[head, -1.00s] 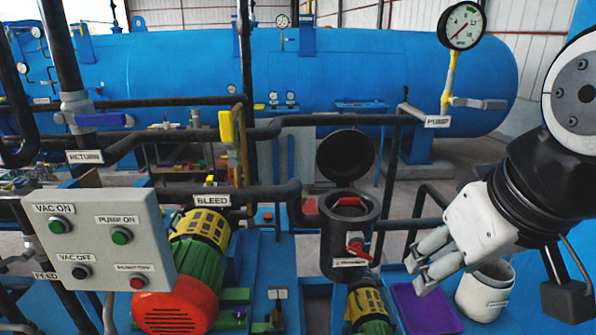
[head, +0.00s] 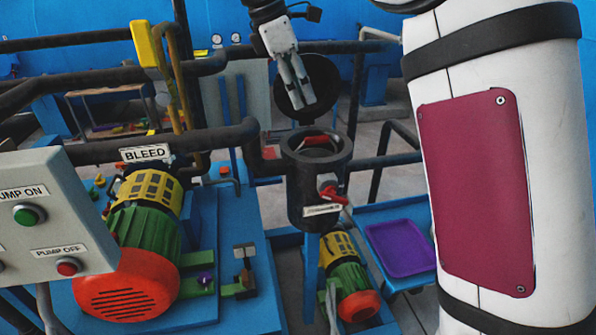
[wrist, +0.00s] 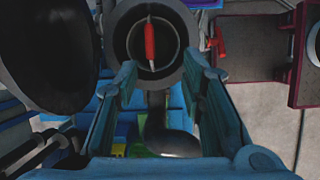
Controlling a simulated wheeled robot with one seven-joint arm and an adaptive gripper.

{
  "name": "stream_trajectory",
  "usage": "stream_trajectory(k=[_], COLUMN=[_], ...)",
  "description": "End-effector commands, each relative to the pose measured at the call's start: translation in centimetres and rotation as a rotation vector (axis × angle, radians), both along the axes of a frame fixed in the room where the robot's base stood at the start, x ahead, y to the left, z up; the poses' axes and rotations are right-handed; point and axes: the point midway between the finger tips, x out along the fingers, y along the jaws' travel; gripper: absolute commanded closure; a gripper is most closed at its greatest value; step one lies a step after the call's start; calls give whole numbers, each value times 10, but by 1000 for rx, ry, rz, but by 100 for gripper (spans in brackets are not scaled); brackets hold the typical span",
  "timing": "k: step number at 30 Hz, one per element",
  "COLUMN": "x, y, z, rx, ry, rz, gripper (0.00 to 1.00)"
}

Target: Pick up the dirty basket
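The dirty basket sits inside the open dark strainer pot (head: 302,190); only its red handle (head: 318,141) shows clearly, at the pot's mouth. In the wrist view the red bar handle (wrist: 150,43) lies across the round opening, beyond my fingertips. My gripper (head: 297,103) hangs above and behind the pot's mouth in the head view, pointing down. In the wrist view my gripper (wrist: 163,72) has its two fingers wide apart with nothing between them. The basket's body is hidden by the pot's wall and shadow.
The pot's round dark lid (head: 322,85) stands open behind it and fills the wrist view's left side. A red-handled valve (head: 328,187) is on the pot's front. A purple tray (head: 400,248) lies to the right. Pipes and a BLEED label (head: 146,154) are left.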

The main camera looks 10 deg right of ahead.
Motion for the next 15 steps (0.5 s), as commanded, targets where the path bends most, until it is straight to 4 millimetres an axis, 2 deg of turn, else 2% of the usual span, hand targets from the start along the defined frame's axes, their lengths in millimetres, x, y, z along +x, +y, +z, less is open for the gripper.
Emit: stream_trajectory(k=[3,8,15], x=[14,17,16], y=[5,3,-15], z=[-10,-19,-58], rx=[-19,-26,-26], ry=[35,52,53], rz=[48,66,63], gripper=[63,63,63])
